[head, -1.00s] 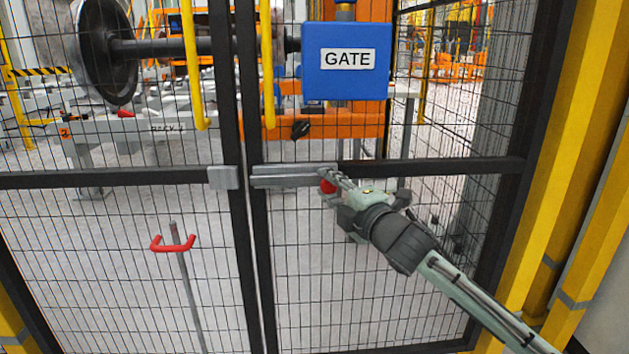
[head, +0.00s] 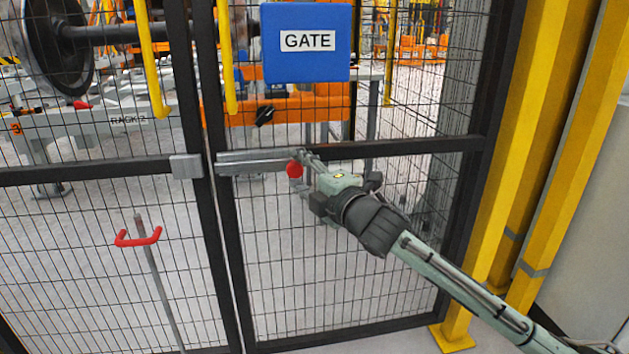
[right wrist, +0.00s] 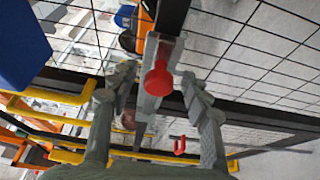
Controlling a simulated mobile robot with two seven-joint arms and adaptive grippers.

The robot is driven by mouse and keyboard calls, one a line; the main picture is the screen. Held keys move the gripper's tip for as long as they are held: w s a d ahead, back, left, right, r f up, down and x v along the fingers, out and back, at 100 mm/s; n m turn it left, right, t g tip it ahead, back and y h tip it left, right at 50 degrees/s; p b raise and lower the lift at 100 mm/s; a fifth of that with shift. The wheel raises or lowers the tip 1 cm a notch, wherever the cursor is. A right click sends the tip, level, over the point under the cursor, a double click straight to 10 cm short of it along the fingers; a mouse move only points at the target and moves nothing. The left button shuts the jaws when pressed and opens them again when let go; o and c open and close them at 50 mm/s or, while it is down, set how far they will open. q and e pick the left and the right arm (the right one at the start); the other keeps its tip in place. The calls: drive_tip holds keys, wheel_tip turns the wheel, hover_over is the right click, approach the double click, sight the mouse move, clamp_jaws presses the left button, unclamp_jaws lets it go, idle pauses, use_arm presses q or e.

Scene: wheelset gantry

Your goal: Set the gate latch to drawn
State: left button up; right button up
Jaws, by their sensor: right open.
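The gate latch (head: 250,161) is a grey horizontal bar assembly on the right gate leaf, with a round red knob (head: 294,169) near its right end. A grey keeper block (head: 186,166) sits on the left leaf's frame; I see no bar crossing the narrow gap between them. My right gripper (head: 304,173) is open at the knob. In the right wrist view the red knob (right wrist: 158,78) lies between the two spread fingers (right wrist: 156,82), with space on both sides. Neither finger visibly touches it. My left gripper is out of view.
A blue GATE sign box (head: 306,60) hangs above the latch. Yellow handles (head: 152,60) stand on both leaves. A red-handled grey rod (head: 137,238) is on the left leaf. Yellow posts (head: 535,150) stand at the right. Wire mesh (head: 330,260) fills the leaves.

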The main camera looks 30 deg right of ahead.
drive_tip(key=s+d, duration=0.1)
drive_tip(key=s, duration=1)
drive_tip(key=shift+d, duration=0.15)
